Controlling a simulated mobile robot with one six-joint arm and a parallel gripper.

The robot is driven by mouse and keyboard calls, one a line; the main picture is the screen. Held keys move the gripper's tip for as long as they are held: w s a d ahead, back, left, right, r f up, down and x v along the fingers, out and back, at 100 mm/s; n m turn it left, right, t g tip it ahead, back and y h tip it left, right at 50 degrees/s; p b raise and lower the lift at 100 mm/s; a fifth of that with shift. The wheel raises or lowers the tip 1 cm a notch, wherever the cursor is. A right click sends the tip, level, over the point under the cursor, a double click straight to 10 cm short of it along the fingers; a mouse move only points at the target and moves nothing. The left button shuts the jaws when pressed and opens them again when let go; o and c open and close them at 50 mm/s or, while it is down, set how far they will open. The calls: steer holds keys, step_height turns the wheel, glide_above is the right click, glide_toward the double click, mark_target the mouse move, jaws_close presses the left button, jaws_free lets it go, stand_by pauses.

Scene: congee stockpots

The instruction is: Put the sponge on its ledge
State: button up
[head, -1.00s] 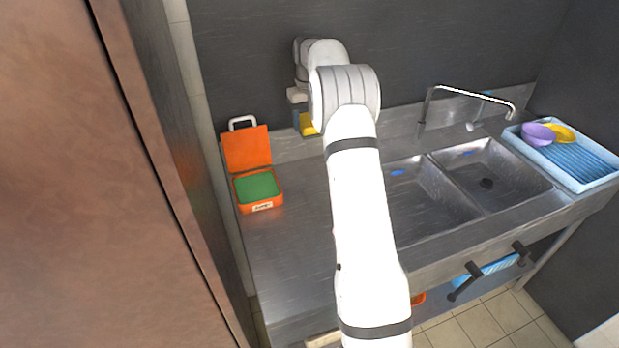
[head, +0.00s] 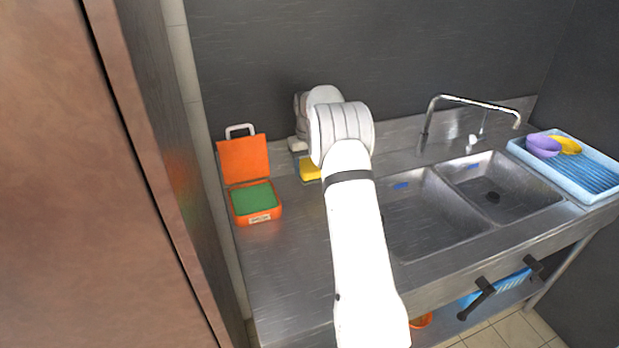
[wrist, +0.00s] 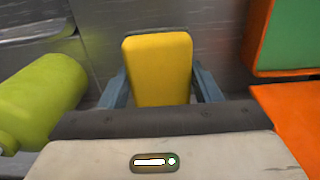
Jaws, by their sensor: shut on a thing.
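The yellow sponge (wrist: 158,68) is held between the two blue-grey fingers of my gripper (wrist: 160,88) in the wrist view. In the head view, the sponge (head: 311,169) shows beside my gripper (head: 303,168), low over the back left of the steel counter (head: 285,260). My wrist partly hides it there. I cannot tell whether the sponge touches the steel under it. I cannot pick out the ledge for certain; my arm covers part of the counter's back edge.
An open orange box (head: 257,216) with a green inside stands left of my gripper. A yellow-green rounded object (wrist: 45,95) lies close by in the wrist view. A double sink (head: 430,210), a faucet (head: 428,125) and a blue tray (head: 590,190) with bowls are to the right.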

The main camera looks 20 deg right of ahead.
steer(key=shift+f+p, duration=0.3)
steer(key=shift+f, duration=1.9)
steer(key=shift+f, duration=0.2)
steer(key=o, duration=0.9)
steer(key=shift+r, duration=0.1)
steer(key=shift+o, duration=0.2)
